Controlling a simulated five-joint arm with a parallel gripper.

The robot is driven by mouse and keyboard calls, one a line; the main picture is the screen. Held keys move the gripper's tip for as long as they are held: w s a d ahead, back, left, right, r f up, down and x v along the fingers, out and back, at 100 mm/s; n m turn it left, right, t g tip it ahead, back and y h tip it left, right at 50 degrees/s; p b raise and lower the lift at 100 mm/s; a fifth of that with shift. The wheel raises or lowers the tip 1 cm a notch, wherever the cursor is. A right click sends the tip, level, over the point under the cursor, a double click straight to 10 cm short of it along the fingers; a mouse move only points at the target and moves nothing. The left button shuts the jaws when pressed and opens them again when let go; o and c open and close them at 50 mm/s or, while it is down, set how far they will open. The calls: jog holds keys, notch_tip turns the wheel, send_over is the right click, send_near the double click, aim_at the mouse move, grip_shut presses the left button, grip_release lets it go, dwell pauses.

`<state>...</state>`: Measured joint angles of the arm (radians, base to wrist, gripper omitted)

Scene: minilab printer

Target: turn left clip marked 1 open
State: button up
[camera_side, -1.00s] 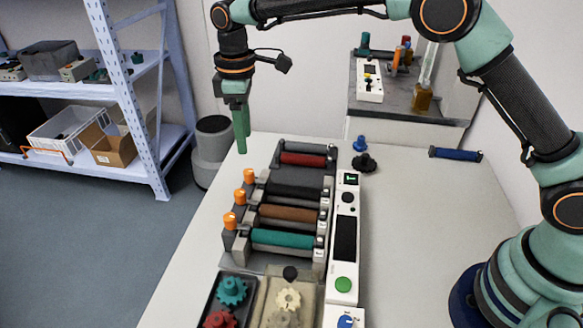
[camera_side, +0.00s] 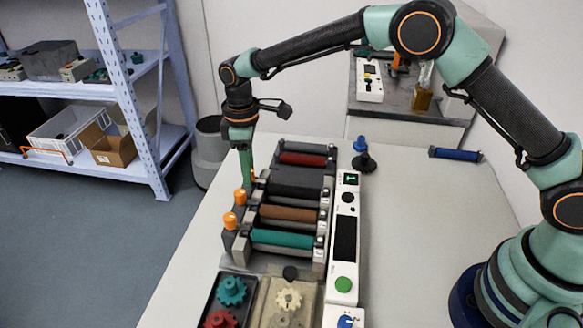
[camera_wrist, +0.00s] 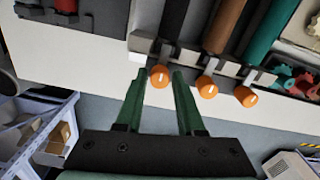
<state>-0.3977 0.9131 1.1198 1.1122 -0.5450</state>
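Three orange-capped clips stand along the left side of the roller rack. In the side view, the middle clip (camera_side: 240,196) and the front clip (camera_side: 230,220) show clearly; the back one is mostly hidden behind my gripper (camera_side: 247,172). In the wrist view, my gripper (camera_wrist: 158,74) is open, its green fingers pointing at the back clip (camera_wrist: 159,76), whose orange cap shows between the fingertips. I cannot tell whether they touch it. The other two caps (camera_wrist: 207,87) (camera_wrist: 245,96) lie to the right. No number is readable on the clips.
The rack holds red (camera_side: 303,159), black, brown (camera_side: 289,213) and teal (camera_side: 283,238) rollers. A white control panel (camera_side: 345,238) runs along its right side. Gear trays (camera_side: 212,297) lie in front. A blue roller (camera_side: 455,154) lies on the clear table at right.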

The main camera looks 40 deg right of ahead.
grip_shut()
jog(key=shift+m, duration=0.3)
jog(key=m, duration=0.3)
jog(key=shift+m, duration=0.3)
jog(key=m, duration=0.3)
jog(key=shift+r+m, duration=0.1)
jog(key=shift+m, duration=0.3)
jog(key=m, duration=0.5)
jog(key=shift+w+m, duration=0.1)
jog(key=shift+m, duration=2.4)
